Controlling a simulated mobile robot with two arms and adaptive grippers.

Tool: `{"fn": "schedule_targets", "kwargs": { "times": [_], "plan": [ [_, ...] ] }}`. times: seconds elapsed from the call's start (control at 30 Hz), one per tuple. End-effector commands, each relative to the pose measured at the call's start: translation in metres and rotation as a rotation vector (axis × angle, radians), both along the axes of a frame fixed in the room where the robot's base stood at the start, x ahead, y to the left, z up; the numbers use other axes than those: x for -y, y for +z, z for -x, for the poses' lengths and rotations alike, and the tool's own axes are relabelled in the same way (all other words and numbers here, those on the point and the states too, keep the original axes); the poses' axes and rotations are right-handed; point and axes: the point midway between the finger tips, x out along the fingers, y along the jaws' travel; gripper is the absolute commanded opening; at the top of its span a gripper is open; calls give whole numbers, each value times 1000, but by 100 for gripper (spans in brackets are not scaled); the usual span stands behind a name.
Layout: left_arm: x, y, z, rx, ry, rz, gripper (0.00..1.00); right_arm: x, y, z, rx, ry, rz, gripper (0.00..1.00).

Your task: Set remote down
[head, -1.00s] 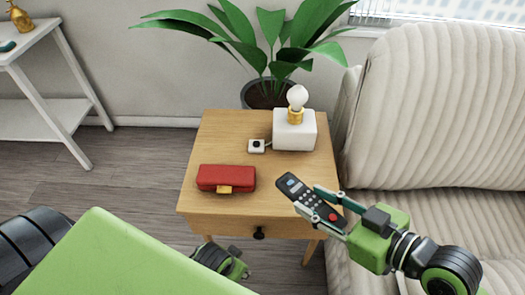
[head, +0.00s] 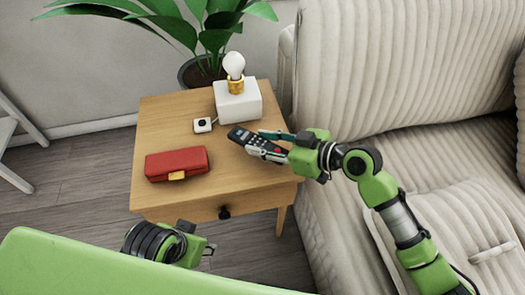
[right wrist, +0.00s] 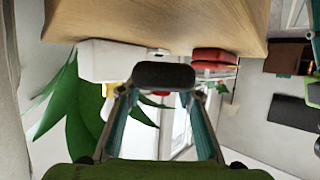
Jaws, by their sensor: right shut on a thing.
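The dark remote (head: 254,142) with light buttons is held in my right gripper (head: 276,146), over the right part of the wooden side table (head: 215,172). In the right wrist view the end of the remote (right wrist: 163,75) sits between the two fingertips. The wooden top (right wrist: 210,18) shows close to it there, but I cannot tell whether the remote touches it. Part of my left gripper (head: 204,249) shows low in front of the table, below the drawer; its fingers are mostly hidden.
A red case (head: 176,162) lies on the table's left part. A white lamp with a bare bulb (head: 237,98) and a small white switch box (head: 203,125) stand at the back. A beige sofa (head: 400,90) is right of the table, a potted plant (head: 200,70) behind it. The table's front middle is clear.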

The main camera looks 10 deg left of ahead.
Motion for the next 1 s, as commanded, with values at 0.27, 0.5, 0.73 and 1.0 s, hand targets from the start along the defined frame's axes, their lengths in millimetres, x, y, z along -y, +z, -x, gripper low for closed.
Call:
{"fn": "schedule_targets", "kwargs": {
  "times": [0.27,0.5,0.73,1.0],
  "plan": [
    [0,-10,1,1,0,0,40,-1,-32,-6,-3,-2,-2,9],
    [0,-10,1,1,0,0,40,-1,-36,-6,1,-2,-2,9],
    [0,-10,-3,15,-1,2,40,-1,-38,-6,1,-2,-1,9],
    [2,-9,-8,37,-3,7,40,-1,-39,-6,0,-1,0,50]
  ]
}}
